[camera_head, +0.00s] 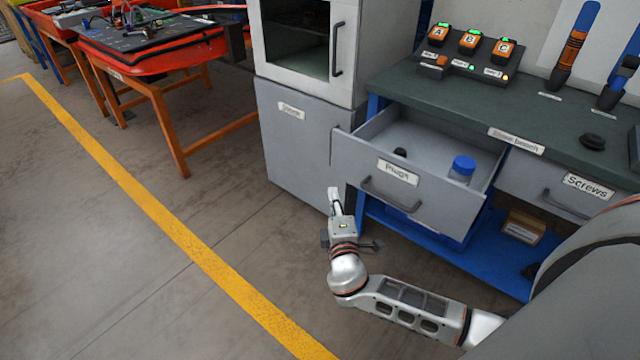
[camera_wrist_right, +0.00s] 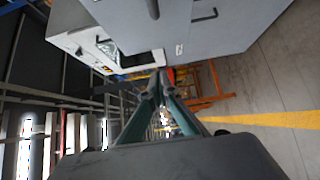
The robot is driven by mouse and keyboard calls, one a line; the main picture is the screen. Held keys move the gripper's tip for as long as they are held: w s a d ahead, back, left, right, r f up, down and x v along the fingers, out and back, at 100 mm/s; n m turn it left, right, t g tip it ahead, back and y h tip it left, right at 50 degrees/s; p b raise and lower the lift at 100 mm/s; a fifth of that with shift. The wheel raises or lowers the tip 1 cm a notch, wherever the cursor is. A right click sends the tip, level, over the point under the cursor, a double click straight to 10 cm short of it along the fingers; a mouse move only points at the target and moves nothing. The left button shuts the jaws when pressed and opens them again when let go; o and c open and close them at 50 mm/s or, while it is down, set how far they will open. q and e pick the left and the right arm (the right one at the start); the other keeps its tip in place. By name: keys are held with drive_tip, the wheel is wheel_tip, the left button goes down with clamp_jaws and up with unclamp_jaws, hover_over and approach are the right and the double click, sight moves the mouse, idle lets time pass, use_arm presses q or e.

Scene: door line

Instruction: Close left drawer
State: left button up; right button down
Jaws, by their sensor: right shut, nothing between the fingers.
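The left drawer (camera_head: 427,202), grey with a label reading "Plugs" and a bar handle (camera_head: 390,196), is pulled out of the workbench. A jar with a blue cap (camera_head: 462,168) and a small black object (camera_head: 400,152) are inside it. My right gripper (camera_head: 335,194) is in front of the grey cabinet, left of the drawer and apart from its handle. Its fingers are together and empty; in the right wrist view the fingertips (camera_wrist_right: 157,78) meet. My left gripper is in neither view.
The drawer labelled "Screws" (camera_head: 546,190) is to the right and looks shut. A grey cabinet door (camera_head: 297,142) stands left of the bench. The worktop (camera_head: 440,95) carries a charger with orange units (camera_head: 470,42). The floor (camera_head: 110,230) at left is clear.

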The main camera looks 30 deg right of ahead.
approach(337, 158)
drive_tip(key=w+a, duration=0.1)
drive_tip(key=w, duration=0.3)
drive_tip(key=shift+w+d+f+b, duration=0.1)
drive_tip(key=shift+w+d, duration=0.15)
drive_tip(key=shift+d, duration=0.3)
drive_tip(key=shift+w+d+r+b, duration=0.15)
drive_tip(key=shift+w+d, duration=0.15)
drive_tip(key=shift+d, duration=0.2)
drive_tip(key=shift+w+d+f+b, duration=0.15)
drive_tip(key=shift+w+d, duration=0.1)
drive_tip(key=shift+d, duration=0.3)
drive_tip(key=shift+d, duration=0.1)
